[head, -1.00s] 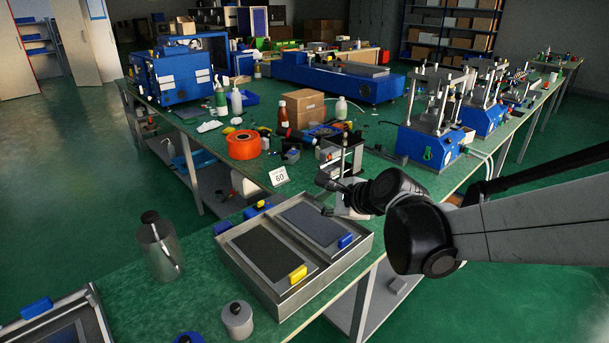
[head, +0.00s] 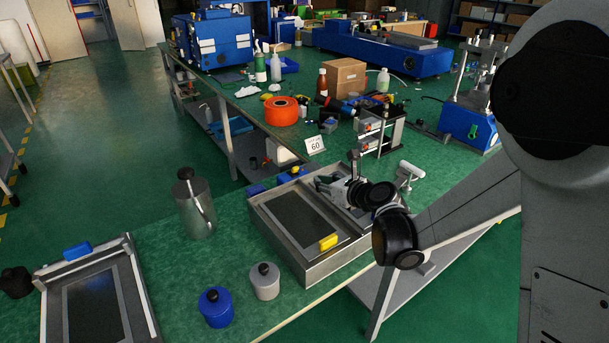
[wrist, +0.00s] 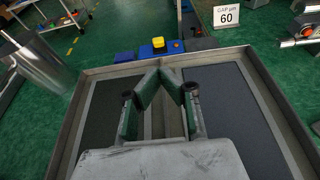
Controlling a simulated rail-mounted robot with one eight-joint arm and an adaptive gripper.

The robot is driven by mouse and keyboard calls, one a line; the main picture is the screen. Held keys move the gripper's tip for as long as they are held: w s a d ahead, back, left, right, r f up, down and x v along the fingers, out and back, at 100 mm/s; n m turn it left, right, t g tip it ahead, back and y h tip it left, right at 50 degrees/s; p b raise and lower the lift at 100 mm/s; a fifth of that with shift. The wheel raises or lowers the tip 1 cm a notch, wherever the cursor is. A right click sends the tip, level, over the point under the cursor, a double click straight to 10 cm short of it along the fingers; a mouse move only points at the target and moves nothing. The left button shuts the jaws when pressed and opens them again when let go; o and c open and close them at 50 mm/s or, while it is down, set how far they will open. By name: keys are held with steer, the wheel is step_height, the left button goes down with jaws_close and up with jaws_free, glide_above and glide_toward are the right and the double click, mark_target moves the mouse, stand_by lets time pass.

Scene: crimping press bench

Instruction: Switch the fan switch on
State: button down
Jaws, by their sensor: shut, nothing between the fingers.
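My gripper (head: 325,184) is over the metal tray (head: 308,271) with two dark panels. In the wrist view its two fingers meet at their tips (wrist: 159,74), with nothing between them. Just beyond the tray's far edge is a small blue box with a yellow top (wrist: 158,43), in front of my fingertips and apart from them. Blue parts there also show in the head view (head: 290,173). I cannot tell for sure whether this is the fan switch, nor whether it is on or off.
A steel can (head: 196,208) stands left of the tray. A grey jar (head: 265,283) and a blue jar (head: 215,308) stand in front of it. A card marked 60 (head: 315,144) and an orange spool (head: 281,111) are behind. Bare green bench lies between can and tray.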

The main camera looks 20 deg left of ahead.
mark_target(297, 171)
stand_by(0.3)
steer(key=x, duration=1)
steer(key=shift+b, duration=0.35)
steer(key=shift+w+d, duration=0.1)
steer(key=shift+d, duration=0.05)
